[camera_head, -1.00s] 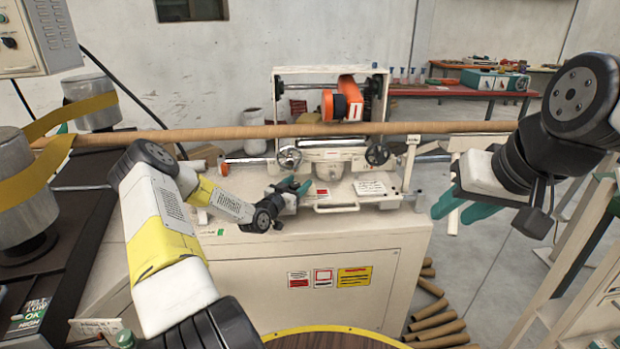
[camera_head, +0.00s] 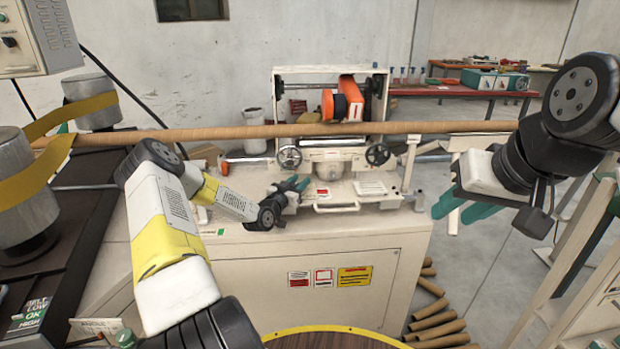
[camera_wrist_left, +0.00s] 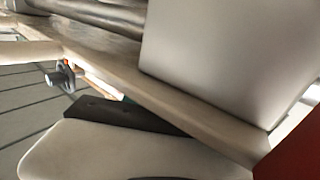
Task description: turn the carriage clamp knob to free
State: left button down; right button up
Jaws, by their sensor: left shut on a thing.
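My left gripper (camera_head: 299,184), with teal fingers, is at the front of the cream winder's carriage (camera_head: 333,168), just below the left handwheel (camera_head: 289,157). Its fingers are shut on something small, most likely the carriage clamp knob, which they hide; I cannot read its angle. The left wrist view is filled by close pale and grey surfaces, and I cannot make out the knob there. My right gripper (camera_head: 463,209) hangs empty right of the machine, its teal fingers apart.
A long brown tube (camera_head: 230,132) runs across above the carriage. A second handwheel (camera_head: 377,154) and a bar handle (camera_head: 344,205) are right of my left gripper. Cardboard tubes (camera_head: 436,322) lie on the floor at right.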

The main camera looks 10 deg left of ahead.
pick_arm(q)
jog(key=shift+y, duration=0.3)
jog(key=n+y, duration=0.1)
jog(key=y, duration=0.1)
jog(key=n+y, duration=0.2)
jog(key=a+n+y, duration=0.1)
jog(key=n+y, duration=0.1)
jog(key=y, duration=0.1)
jog(key=shift+s+a+n+g+y, duration=0.1)
jog(key=shift+a+n+g+y, duration=0.25)
jog(key=shift+n+y, duration=0.7)
jog(key=shift+s+a+n+g+y, duration=0.1)
jog(key=shift+n+g+y, duration=0.45)
jog(key=shift+y, duration=0.85)
jog(key=shift+a+n+g+y, duration=0.3)
jog(key=shift+n+y, duration=0.6)
jog(key=shift+y, duration=0.35)
jog(key=c, duration=1)
grip_release()
jog(key=shift+o, duration=0.2)
jog(key=v, duration=0.7)
jog(key=shift+s+d, duration=0.3)
